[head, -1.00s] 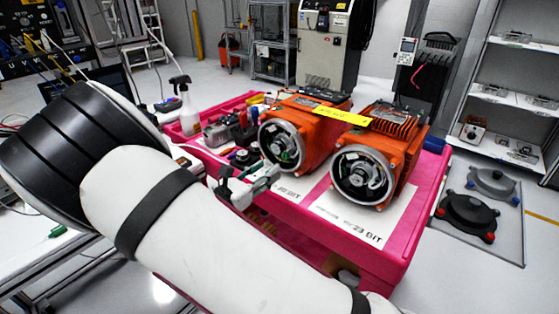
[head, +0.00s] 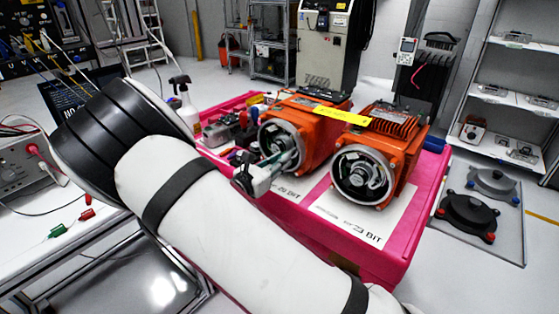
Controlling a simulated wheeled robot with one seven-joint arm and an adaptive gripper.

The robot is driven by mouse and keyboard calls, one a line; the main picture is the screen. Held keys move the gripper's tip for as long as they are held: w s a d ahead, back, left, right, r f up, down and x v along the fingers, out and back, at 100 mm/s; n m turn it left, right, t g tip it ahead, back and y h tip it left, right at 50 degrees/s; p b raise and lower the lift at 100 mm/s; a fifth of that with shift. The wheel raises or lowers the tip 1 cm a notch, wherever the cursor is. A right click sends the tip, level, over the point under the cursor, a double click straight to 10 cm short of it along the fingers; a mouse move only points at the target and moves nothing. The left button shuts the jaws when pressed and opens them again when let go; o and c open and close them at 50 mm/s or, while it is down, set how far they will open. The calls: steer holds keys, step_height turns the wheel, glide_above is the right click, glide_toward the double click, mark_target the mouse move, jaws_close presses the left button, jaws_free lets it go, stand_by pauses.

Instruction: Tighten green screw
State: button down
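Two orange servo motors stand side by side on the pink cart (head: 425,225). The left motor (head: 318,127) and the right motor (head: 398,150) each have an open round encoder end facing me. I cannot make out the green screw. My white arm reaches in from the lower right and bends at the left.
White printed sheets (head: 345,216) lie under the motors. Tools and small parts (head: 228,130) and a spray bottle (head: 184,103) are left of the left motor. A workbench (head: 75,235) with red and green plugs is at the left.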

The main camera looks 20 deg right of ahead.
steer(key=shift+m, duration=0.3)
steer(key=shift+f+m+p, duration=0.1)
steer(key=shift+m+p, duration=1.1)
steer(key=shift+m, duration=6.5)
steer(key=shift+s, duration=0.1)
steer(key=c, duration=1.5)
jaws_free()
steer(key=shift+a, duration=0.1)
steer(key=v, duration=1.2)
